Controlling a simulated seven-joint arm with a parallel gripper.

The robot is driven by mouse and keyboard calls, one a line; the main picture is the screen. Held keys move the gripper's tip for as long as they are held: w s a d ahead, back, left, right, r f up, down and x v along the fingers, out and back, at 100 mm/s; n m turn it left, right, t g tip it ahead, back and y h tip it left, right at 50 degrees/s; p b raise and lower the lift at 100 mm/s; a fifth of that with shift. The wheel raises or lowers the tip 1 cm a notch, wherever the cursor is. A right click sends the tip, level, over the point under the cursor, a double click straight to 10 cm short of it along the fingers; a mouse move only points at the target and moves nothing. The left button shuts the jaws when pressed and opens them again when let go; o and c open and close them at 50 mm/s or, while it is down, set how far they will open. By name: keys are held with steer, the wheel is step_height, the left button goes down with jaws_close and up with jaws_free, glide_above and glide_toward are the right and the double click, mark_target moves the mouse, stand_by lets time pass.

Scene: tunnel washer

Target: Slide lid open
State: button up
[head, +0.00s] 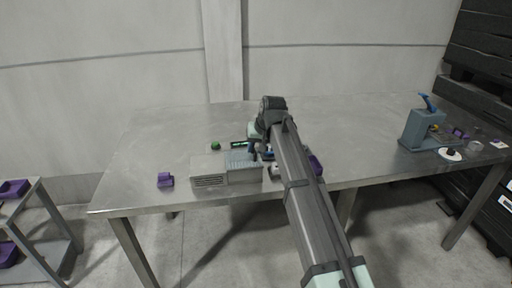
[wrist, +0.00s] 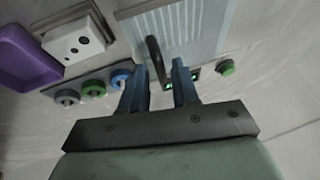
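The tunnel washer is a pale grey box (head: 209,172) near the front edge of the table. Its lid is a light blue ribbed panel (head: 243,159), which also shows at the top of the wrist view (wrist: 200,28). A dark curved handle (wrist: 154,58) stands up by the lid's left edge. My gripper (wrist: 159,66) has its two blue fingers apart, with the handle showing between their tips; I see no clear contact. In the head view my gripper (head: 258,153) is at the lid's right end, partly hidden by my arm.
A white block with holes (wrist: 75,42), a purple bin (wrist: 25,58) and several coloured rings (wrist: 94,88) lie close by. A green knob (wrist: 227,68) is on the other side. A purple piece (head: 165,180) lies left of the washer. A blue-handled press (head: 422,130) stands far right.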

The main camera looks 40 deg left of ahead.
jaws_close()
stand_by(0.3)
steer(key=shift+s, duration=0.1)
steer(key=s+a, duration=0.9)
steer(key=shift+a, duration=0.1)
steer(key=shift+c, duration=0.4)
jaws_free()
steer(key=shift+s, duration=0.1)
steer(key=shift+o, duration=1.4)
